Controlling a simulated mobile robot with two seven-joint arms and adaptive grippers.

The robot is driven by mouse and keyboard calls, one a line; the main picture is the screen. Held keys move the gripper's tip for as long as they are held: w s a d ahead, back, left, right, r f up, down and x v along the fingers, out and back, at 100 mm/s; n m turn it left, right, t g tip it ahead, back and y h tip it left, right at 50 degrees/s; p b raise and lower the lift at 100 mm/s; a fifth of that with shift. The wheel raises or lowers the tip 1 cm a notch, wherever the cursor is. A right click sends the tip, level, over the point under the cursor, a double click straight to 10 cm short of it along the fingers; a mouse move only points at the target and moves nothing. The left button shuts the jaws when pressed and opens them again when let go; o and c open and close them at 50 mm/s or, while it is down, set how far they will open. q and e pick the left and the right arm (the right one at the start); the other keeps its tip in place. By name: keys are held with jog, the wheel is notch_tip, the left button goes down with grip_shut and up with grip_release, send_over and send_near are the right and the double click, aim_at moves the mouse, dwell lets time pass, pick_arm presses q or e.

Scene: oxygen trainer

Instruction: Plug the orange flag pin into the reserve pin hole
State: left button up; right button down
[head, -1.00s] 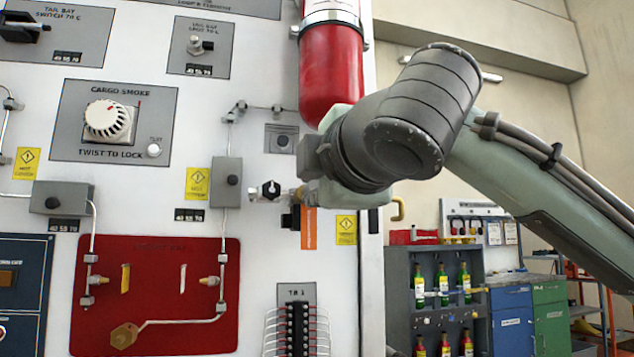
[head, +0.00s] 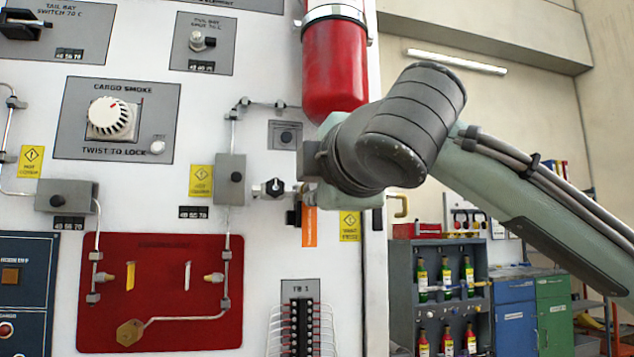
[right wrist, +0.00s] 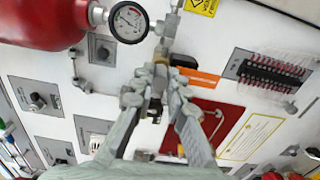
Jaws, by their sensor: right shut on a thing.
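The orange flag (head: 308,226) hangs against the white panel just below my right gripper (head: 312,190), by the panel's right edge. In the right wrist view the flag (right wrist: 197,78) lies just beyond the fingertips (right wrist: 160,80). My right gripper is shut, apparently on the flag's pin; the pin itself is hidden between the fingers. A small grey plate with a dark round centre (head: 285,136) sits above and left of the gripper; it also shows in the wrist view (right wrist: 103,50). I cannot tell whether this is the reserve pin hole. My left gripper is not in view.
A red bottle (head: 335,70) hangs directly above my right gripper, with a gauge (right wrist: 129,22) near the fingers. A black-knobbed valve (head: 273,187) is close on the left. A terminal block (head: 301,325) is below. A bottle shelf (head: 400,290) stands right of the panel.

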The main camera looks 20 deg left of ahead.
jog(key=shift+w, duration=0.1)
jog(key=c, duration=1.4)
grip_release()
jog(key=shift+c, duration=0.2)
jog(key=v, duration=1.2)
